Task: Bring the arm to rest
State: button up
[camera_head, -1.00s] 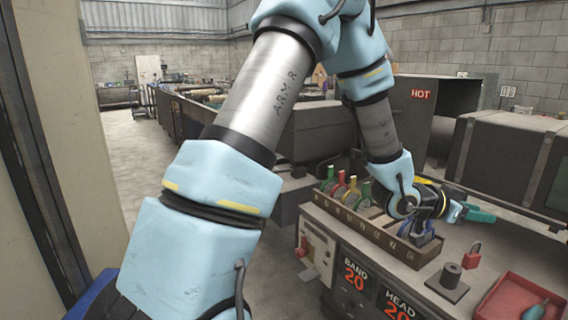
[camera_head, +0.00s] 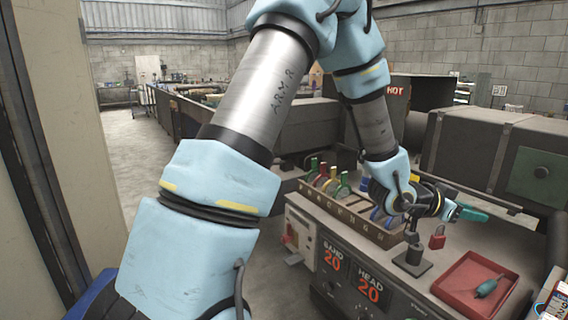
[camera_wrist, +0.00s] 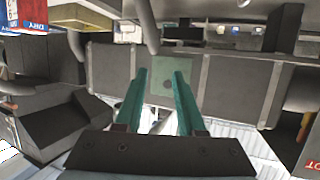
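My arm (camera_head: 250,95) reaches out from the left over the bench, bent at the elbow. My gripper (camera_head: 468,213) has teal fingers and is held out above the bench on the right, pointing right. In the wrist view my gripper (camera_wrist: 160,72) shows its two fingers apart with nothing between them, so it is open and empty. Beyond the fingers is a dark machine housing with a grey-green panel (camera_wrist: 167,87).
Below my gripper are a dark post on a plate (camera_head: 412,262), a red padlock (camera_head: 437,238) and a red tray (camera_head: 448,290) holding a green-handled tool (camera_head: 490,286). A slotted rack (camera_head: 345,217) with coloured handles stands close under my wrist. Dark machines (camera_head: 500,160) stand behind.

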jog(key=w+a+f+n+t+y+b, duration=0.1)
jog(key=w+a+f+n+y, duration=0.15)
jog(key=a, duration=0.65)
jog(key=w+a+f+n+t+y+b, duration=0.1)
jog(key=w+a+f+n+y+b, duration=0.2)
jog(key=a, duration=0.6)
jog(key=w+a+f+n+t+y, duration=0.1)
jog(key=w+a+f+n+y, duration=0.2)
jog(key=a, duration=0.6)
jog(key=s+a+f+n+g+y+b, duration=0.1)
jog(key=s+a, duration=0.4)
jog(key=a, duration=0.5)
jog(key=s+a+f+n+g+y+b, duration=0.1)
jog(key=s+a+n+g+y+b, duration=0.1)
jog(key=a, duration=0.8)
jog(key=s+n+g+y, duration=0.1)
jog(key=s+n+y, duration=0.1)
jog(key=s+n, duration=0.1)
jog(key=shift+s+a+f, duration=0.15)
jog(key=shift+s+f, duration=0.1)
jog(key=shift+f, duration=0.05)
